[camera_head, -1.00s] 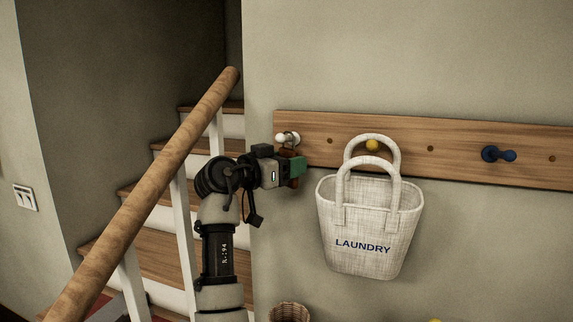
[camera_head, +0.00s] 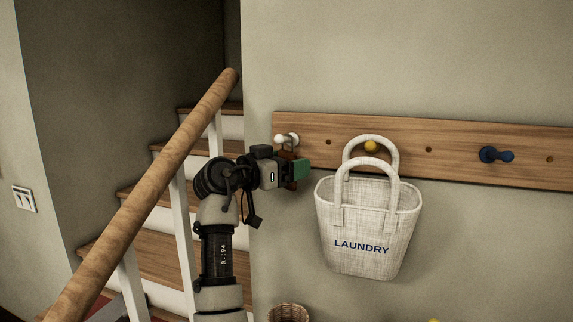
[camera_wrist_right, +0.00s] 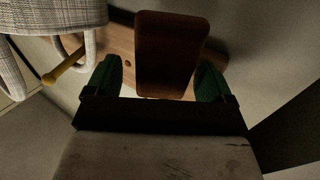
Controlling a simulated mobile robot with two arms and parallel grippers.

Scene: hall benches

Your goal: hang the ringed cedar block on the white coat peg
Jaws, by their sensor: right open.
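The white coat peg (camera_head: 281,139) is at the left end of the wooden rail. A metal ring (camera_head: 294,139) shows at the peg and appears to be around it. The reddish-brown cedar block (camera_head: 286,156) is below the ring, mostly hidden behind my right gripper (camera_head: 298,172). In the right wrist view the block (camera_wrist_right: 168,55) lies between the green fingertips of the gripper (camera_wrist_right: 160,80). These fingers are open, with a gap showing on the left side of the block; contact on the right side is unclear. My left gripper is not in view.
A white laundry bag (camera_head: 340,262) hangs from a yellow peg (camera_head: 371,146) close to the right of my gripper. A blue peg (camera_head: 496,155) is farther right on the rail (camera_head: 455,160). A wooden handrail (camera_head: 150,185) is at left. A wicker basket (camera_head: 289,312) stands below.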

